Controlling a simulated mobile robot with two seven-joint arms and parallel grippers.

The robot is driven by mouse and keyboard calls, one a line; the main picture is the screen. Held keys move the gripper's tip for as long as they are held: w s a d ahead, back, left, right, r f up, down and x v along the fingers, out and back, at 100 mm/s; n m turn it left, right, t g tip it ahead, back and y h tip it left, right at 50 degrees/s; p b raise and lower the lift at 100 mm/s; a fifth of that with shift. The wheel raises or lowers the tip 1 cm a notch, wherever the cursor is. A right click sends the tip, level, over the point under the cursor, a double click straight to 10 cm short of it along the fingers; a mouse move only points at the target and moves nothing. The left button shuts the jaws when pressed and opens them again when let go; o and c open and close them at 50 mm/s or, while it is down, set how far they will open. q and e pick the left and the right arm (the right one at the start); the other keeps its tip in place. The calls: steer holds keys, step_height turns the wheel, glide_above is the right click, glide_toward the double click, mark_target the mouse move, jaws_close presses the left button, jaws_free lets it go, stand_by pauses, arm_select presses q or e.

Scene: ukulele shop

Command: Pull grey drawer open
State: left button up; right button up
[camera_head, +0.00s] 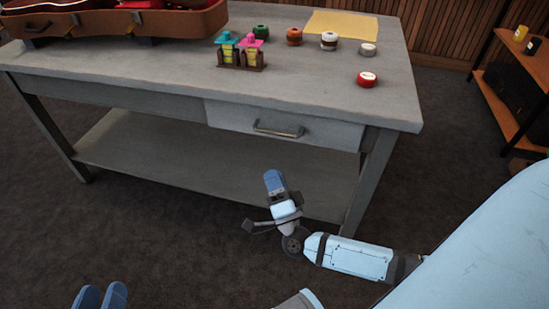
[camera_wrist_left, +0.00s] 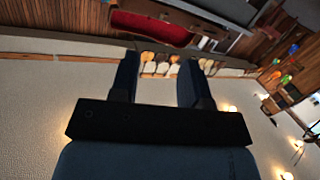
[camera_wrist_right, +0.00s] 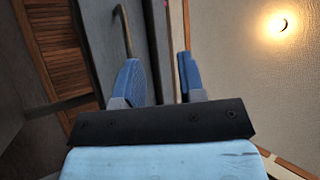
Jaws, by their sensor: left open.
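The grey drawer (camera_head: 285,124) is set under the right part of the grey table's top and looks closed. Its metal bar handle (camera_head: 279,130) is on the front. My right gripper (camera_head: 274,182) is open and empty, below and in front of the drawer, apart from the handle. In the right wrist view, the handle (camera_wrist_right: 124,32) shows just left of and beyond the spread fingertips (camera_wrist_right: 160,72). My left gripper (camera_head: 102,295) is at the bottom left of the head view, far from the drawer. In the left wrist view, its fingers (camera_wrist_left: 158,68) are apart with nothing between them.
The grey table (camera_head: 160,66) carries an open brown instrument case (camera_head: 130,24), small colourful figures (camera_head: 240,52), several round containers (camera_head: 367,79) and a yellow cloth (camera_head: 342,23). A lower shelf (camera_head: 190,160) and the right table leg (camera_head: 370,180) are near my right gripper. A shelf unit (camera_head: 515,80) stands right.

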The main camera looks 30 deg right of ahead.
mark_target(274, 133)
steer(key=d+f+m+g+h+b, duration=0.1)
steer(key=d+f+m+h+b, duration=0.2)
steer(key=d+f+m+h, duration=0.15)
steer(key=shift+g, duration=0.3)
steer(key=b+x, duration=0.1)
steer(key=x, duration=0.3)
steer(key=b+x, duration=0.1)
steer(key=x, duration=0.4)
steer(key=a+b+x, duration=0.1)
steer(key=x, duration=0.4)
steer(key=shift+w+b, duration=0.3)
steer(key=shift+b, duration=0.05)
arm_select(q)
steer(key=f+m, duration=0.1)
steer(key=w+f+m+h, duration=0.1)
steer(key=shift+f+t, duration=0.35)
steer(key=shift+t, duration=0.05)
arm_select(e)
jaws_close()
